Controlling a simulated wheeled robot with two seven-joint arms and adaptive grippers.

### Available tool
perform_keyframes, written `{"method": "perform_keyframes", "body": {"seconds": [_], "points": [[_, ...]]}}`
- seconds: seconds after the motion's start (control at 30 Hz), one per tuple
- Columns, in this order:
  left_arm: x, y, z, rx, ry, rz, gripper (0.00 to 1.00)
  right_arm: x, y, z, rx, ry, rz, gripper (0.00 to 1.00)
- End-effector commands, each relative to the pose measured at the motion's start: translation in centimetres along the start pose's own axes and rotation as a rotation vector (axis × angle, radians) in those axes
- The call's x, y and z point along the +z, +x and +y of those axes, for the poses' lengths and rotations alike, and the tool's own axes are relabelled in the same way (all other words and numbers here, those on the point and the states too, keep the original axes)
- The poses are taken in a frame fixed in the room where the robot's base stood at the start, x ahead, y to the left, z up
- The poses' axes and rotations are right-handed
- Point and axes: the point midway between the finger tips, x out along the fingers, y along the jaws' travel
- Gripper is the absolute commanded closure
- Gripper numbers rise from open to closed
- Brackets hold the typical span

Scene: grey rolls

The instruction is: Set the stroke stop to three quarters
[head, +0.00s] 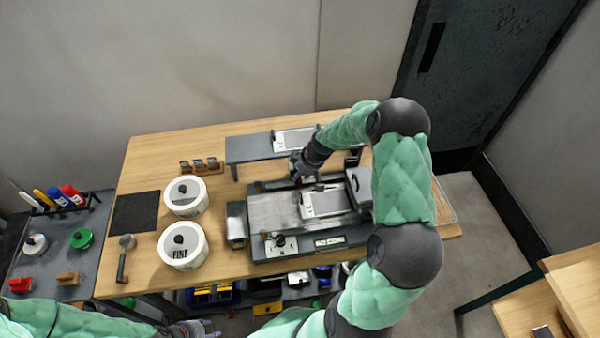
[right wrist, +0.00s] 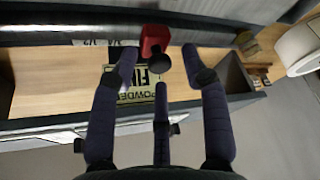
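In the right wrist view a red block with a dark round knob (right wrist: 155,50) sits on a dark rail (right wrist: 60,32); it looks like the stroke stop. A pale scale strip marked 1/2 (right wrist: 97,43) shows just left of it. My right gripper (right wrist: 160,68) is open, its purple fingers spread below and either side of the block, with no clear contact. In the head view my right gripper (head: 303,168) is over the back of the grey machine (head: 275,210), and the stop is not clear there. My left gripper (head: 200,328) is at the bottom edge, partly cut off, away from the machine.
A plate reading POWDER FINE (right wrist: 142,84) lies beyond the fingers. A raised grey shelf (head: 250,148) stands behind the machine. Two white tubs (head: 183,246) and a dark mat (head: 135,212) are to its left. My right arm covers the machine's right end.

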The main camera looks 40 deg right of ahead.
Motion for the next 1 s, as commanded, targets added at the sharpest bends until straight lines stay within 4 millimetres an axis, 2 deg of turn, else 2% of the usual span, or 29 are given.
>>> {"method": "perform_keyframes", "body": {"seconds": [0.03,0.13,0.17,0.53,0.83,1.0], "points": [[0.0,0.0,0.0,0.0,0.0,0.0,0.6,0.0,0.0,0.0,0.0,0.0,0.0,0.68],[0.0,0.0,0.0,0.0,0.0,0.0,0.6,0.0,0.0,0.0,0.0,0.0,0.0,0.96],[0.0,0.0,0.0,0.0,0.0,0.0,0.6,0.0,0.0,0.0,0.0,0.0,0.0,1.0],[0.0,0.2,-0.1,0.0,0.0,0.0,0.6,0.1,0.0,0.2,0.001,0.001,0.001,1.0],[-0.1,2.5,-0.9,0.0,0.0,0.0,0.6,2.1,-0.5,2.4,0.006,0.003,0.001,1.0],[-0.1,3.0,-1.1,0.0,0.0,0.0,0.6,2.6,-1.1,3.0,0.005,0.002,0.002,1.0]]}}
